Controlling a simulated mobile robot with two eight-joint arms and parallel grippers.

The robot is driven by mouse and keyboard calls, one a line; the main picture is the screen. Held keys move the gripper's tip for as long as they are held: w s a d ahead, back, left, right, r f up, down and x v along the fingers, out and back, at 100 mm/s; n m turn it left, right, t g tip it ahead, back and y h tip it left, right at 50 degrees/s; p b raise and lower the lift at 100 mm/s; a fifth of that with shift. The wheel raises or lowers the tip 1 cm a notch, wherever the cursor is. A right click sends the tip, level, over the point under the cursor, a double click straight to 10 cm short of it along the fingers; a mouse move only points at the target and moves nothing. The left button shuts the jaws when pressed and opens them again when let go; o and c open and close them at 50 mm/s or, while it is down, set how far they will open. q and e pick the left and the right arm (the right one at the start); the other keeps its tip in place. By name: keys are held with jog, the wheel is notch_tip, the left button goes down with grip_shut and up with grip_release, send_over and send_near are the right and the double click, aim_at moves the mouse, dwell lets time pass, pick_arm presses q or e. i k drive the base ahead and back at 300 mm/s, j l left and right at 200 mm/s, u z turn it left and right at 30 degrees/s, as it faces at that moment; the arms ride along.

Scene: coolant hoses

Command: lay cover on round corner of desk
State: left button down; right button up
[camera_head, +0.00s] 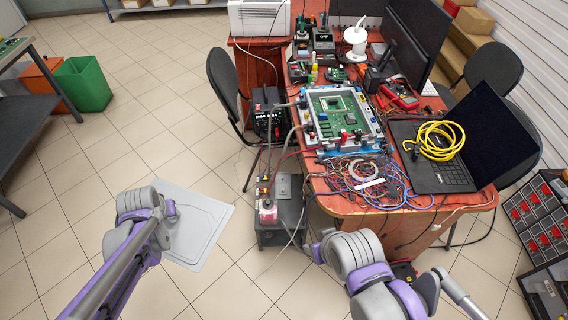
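A flat light-grey panel (209,222) with a raised rounded outline, which looks like the cover, shows just right of my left arm. The arm hides its left part, so I cannot tell whether it is held or lies on the floor. My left gripper's fingers do not show. The desk (325,185) has a reddish top with rounded front corners; the front right one (488,198) is mostly bare apart from a cable. My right arm is bent in front of the desk's near edge, and its gripper does not show.
Tangled wires (365,182) cover the front of the desk. A laptop (440,170) carries a coiled yellow cable (437,140). A circuit board in a frame (340,115) stands behind. A dark box (283,212) stands on the floor left of the desk. Tiled floor is free at left.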

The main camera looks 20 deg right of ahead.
aim_at(364, 183)
jog(key=k+l, duration=0.1)
jog(key=l, duration=0.45)
jog(key=k+l, duration=0.1)
jog(key=l, duration=0.45)
jog(key=k+l, duration=0.1)
jog(key=l, duration=1)
jog(key=k+l, duration=0.15)
jog(key=l, duration=0.4)
jog(key=k+l, duration=0.1)
jog(key=l, duration=0.45)
jog(key=k+l, duration=0.1)
jog(key=l, duration=0.45)
jog(key=k+l, duration=0.1)
jog(key=l, duration=0.45)
jog(key=i+l, duration=0.2)
jog(key=i, duration=0.3)
